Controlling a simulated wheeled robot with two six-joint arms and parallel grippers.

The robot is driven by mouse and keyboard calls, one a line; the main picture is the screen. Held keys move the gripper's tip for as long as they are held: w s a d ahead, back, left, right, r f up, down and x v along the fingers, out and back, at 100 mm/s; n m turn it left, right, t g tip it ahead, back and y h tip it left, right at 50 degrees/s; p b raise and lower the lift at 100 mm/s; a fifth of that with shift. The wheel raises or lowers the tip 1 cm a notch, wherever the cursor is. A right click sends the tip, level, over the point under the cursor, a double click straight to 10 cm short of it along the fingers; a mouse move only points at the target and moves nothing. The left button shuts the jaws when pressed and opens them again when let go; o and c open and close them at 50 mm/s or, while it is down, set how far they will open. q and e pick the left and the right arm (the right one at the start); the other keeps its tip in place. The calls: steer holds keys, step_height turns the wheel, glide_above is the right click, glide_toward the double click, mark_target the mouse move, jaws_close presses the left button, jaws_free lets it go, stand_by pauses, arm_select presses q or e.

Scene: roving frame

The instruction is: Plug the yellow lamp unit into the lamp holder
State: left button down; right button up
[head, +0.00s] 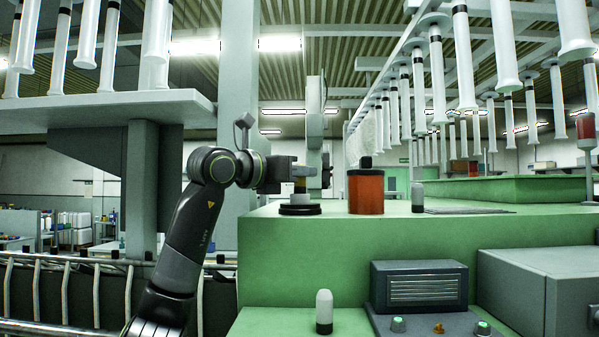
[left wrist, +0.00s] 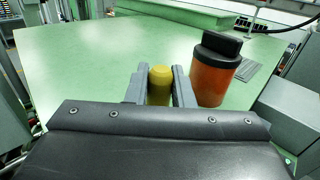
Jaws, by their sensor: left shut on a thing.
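My left gripper (head: 301,174) reaches in from the left over the green bench top. It is shut on the yellow lamp unit (left wrist: 159,84), which stands upright between the two grey fingers in the left wrist view. I cannot tell whether the unit touches or sits in the holder. The holder is hidden in the left wrist view. My right gripper is not in view.
An orange jar with a black lid (head: 366,193) stands close to the right of the gripper. It also shows in the left wrist view (left wrist: 213,76). White-capped lamps stand on the bench (head: 417,199) and on the lower ledge (head: 324,308). The bench's left part (left wrist: 80,70) is clear.

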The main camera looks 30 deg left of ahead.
arm_select(q)
steer(key=shift+f+b, duration=0.55)
steer(key=shift+f, duration=0.25)
steer(key=c, duration=1.2)
jaws_free()
steer(key=shift+r, duration=0.1)
steer(key=shift+o, duration=0.2)
steer(key=shift+s, duration=0.1)
steer(key=shift+s+a, duration=0.1)
steer(key=shift+s, duration=0.15)
steer(key=b+v, duration=0.7)
steer(key=v, duration=0.9)
steer(key=shift+s+a, duration=0.2)
steer(key=shift+s, duration=0.15)
